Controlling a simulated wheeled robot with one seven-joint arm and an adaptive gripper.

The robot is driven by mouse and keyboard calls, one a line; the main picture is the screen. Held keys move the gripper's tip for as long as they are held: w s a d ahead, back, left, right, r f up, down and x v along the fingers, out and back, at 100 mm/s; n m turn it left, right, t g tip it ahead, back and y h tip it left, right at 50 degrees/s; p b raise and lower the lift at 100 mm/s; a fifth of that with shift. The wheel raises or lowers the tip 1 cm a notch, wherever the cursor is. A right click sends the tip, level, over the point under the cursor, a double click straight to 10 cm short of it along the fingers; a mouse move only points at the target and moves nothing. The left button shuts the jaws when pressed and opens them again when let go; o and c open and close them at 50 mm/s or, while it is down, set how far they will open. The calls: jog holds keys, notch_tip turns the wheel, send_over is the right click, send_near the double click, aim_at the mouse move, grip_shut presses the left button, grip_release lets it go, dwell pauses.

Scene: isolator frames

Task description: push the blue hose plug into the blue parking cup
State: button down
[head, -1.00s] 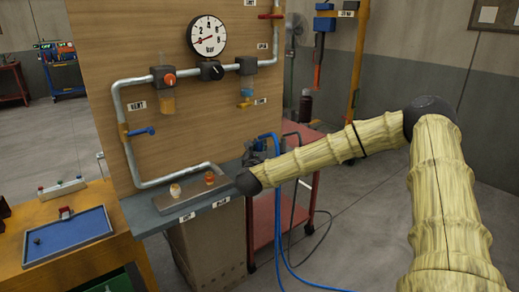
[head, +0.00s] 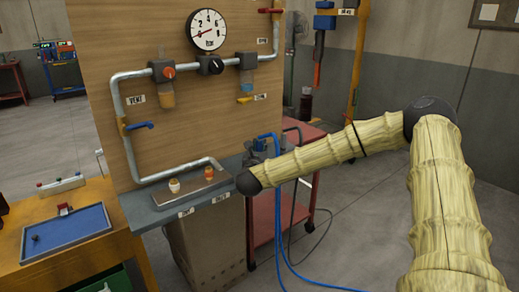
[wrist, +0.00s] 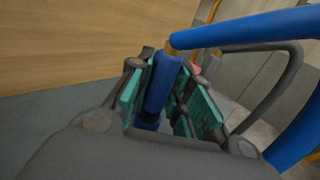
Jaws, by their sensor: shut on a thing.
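The blue hose plug (wrist: 162,82) is a blue cylinder with a tan end, between the teal pads of my gripper (wrist: 165,108) in the wrist view. My gripper is shut on it. The blue hose (wrist: 250,30) runs from its upper end to the right. A dark blue piece shows just below the plug; I cannot tell whether it is the blue parking cup or part of the plug. In the head view my gripper (head: 262,146) is small and dark at the right end of the grey shelf, partly behind my arm. No blue cup can be made out there.
The grey shelf (head: 160,215) carries a white fitting (head: 174,186) and an orange fitting (head: 209,173). A wooden panel (head: 180,115) with pipes and a gauge (head: 206,31) stands behind. A red cart (head: 264,215) is at right, with blue hose hanging before it.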

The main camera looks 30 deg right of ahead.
jog(key=shift+f, duration=0.25)
dwell(0.3)
jog(key=c, duration=1.2)
grip_release()
jog(key=v, duration=1.2)
